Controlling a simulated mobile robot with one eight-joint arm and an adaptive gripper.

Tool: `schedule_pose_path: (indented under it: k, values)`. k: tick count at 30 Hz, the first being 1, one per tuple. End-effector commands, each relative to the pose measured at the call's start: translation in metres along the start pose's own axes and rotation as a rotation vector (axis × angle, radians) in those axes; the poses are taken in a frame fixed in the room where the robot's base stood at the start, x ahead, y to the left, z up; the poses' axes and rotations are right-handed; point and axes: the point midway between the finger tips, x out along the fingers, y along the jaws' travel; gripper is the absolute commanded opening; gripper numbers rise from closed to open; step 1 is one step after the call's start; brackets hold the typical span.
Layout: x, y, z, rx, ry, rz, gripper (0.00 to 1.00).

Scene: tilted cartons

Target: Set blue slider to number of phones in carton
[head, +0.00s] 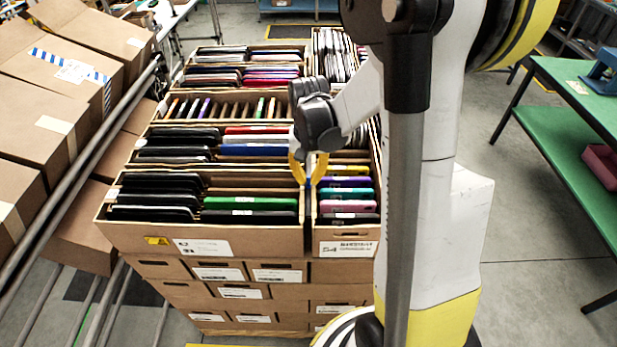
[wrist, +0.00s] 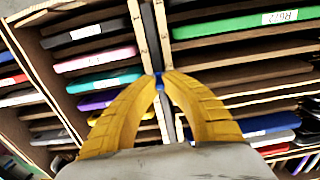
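The blue slider (wrist: 158,82) is a small blue piece on the wooden divider edge between two cartons. It also shows as a thin blue strip in the head view (head: 309,181). My gripper (wrist: 158,75) has its yellow fingertips drawn together on either side of the slider, with no clear gap. In the head view my gripper (head: 308,184) points down at the divider. The front right carton (head: 345,247) holds several phone-like devices in black, pink, purple, teal and yellow, standing tilted. Its rear part is partly hidden by my arm.
The front left carton (head: 205,243) holds several black devices and a green one. More open cartons with tilted devices extend behind. Closed brown boxes (head: 60,75) lie beyond a metal rail on the left. A green table (head: 575,118) stands right, with bare floor before it.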

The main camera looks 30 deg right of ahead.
Motion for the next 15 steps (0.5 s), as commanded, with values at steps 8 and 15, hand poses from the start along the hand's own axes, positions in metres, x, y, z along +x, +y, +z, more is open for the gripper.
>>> schedule_pose_path:
  k: [8,15]
  values:
    - [0.002,0.0,-0.039,0.002,0.0,0.0,0.0]
    - [0.001,0.0,-0.081,0.001,0.0,0.0,0.0]
